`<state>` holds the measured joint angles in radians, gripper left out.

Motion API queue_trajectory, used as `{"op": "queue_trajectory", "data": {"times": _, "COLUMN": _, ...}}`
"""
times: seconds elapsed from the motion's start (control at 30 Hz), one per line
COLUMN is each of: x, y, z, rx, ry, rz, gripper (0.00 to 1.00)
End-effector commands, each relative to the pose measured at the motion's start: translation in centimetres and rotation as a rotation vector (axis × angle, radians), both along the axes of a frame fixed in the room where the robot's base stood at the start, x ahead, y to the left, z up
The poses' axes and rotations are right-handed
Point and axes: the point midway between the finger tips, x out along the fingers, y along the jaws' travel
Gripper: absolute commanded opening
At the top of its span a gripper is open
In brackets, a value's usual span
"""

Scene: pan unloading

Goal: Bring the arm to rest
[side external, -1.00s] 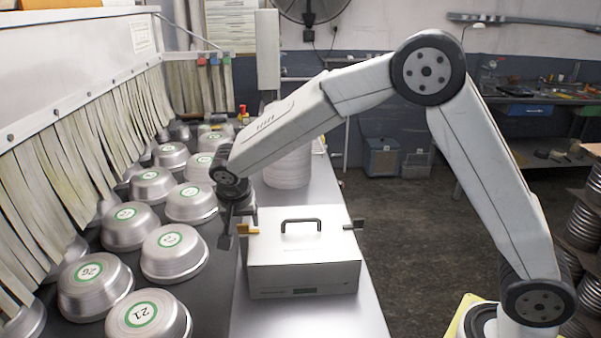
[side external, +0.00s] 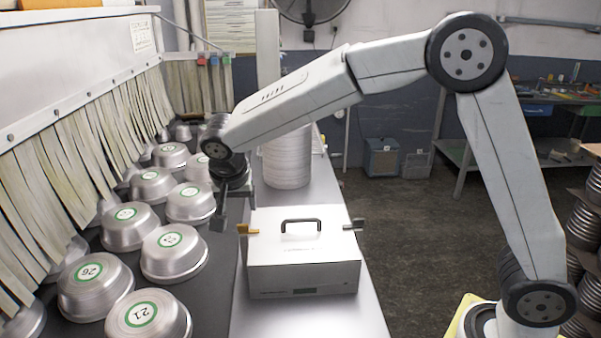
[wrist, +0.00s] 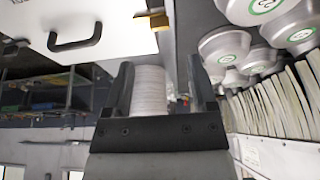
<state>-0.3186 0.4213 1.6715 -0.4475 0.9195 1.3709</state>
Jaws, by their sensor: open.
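My gripper (side external: 233,212) hangs at the end of my arm in the side external view, above the line between the pan conveyor and the steel bench. Its fingers point down. In the wrist view my gripper (wrist: 158,85) shows two dark fingers spread apart with nothing held between them. A stack of pans (wrist: 149,90) shows between the fingers in the wrist view, farther off. In the side external view the stack (side external: 287,165) stands on the bench behind the white box, to the right of my gripper.
A white box (side external: 303,262) with a black handle stands on the bench (side external: 345,315), close to the right of my gripper. Numbered upturned pans (side external: 174,252) cover the dark conveyor (side external: 212,290) at left. Strip curtains (side external: 85,165) hang at far left.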

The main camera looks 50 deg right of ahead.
Motion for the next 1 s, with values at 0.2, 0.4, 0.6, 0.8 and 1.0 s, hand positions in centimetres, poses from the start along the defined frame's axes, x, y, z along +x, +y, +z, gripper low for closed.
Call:
{"op": "queue_trajectory", "data": {"times": 0.2, "x": 0.2, "y": -0.3, "z": -0.8, "rx": -0.001, "ry": 0.002, "rz": -0.001, "gripper": 0.74}}
{"op": "queue_trajectory", "data": {"times": 0.4, "x": 0.7, "y": -0.8, "z": -2.6, "rx": -0.002, "ry": 0.003, "rz": -0.002, "gripper": 0.74}}
{"op": "queue_trajectory", "data": {"times": 0.6, "x": 1.3, "y": -1.5, "z": -4.8, "rx": -0.001, "ry": 0.004, "rz": -0.002, "gripper": 0.74}}
{"op": "queue_trajectory", "data": {"times": 0.8, "x": 1.9, "y": -2.0, "z": -6.5, "rx": -0.002, "ry": 0.002, "rz": 0.0, "gripper": 0.74}}
{"op": "queue_trajectory", "data": {"times": 1.0, "x": 2.1, "y": -2.2, "z": -7.3, "rx": -0.002, "ry": 0.002, "rz": 0.0, "gripper": 0.74}}
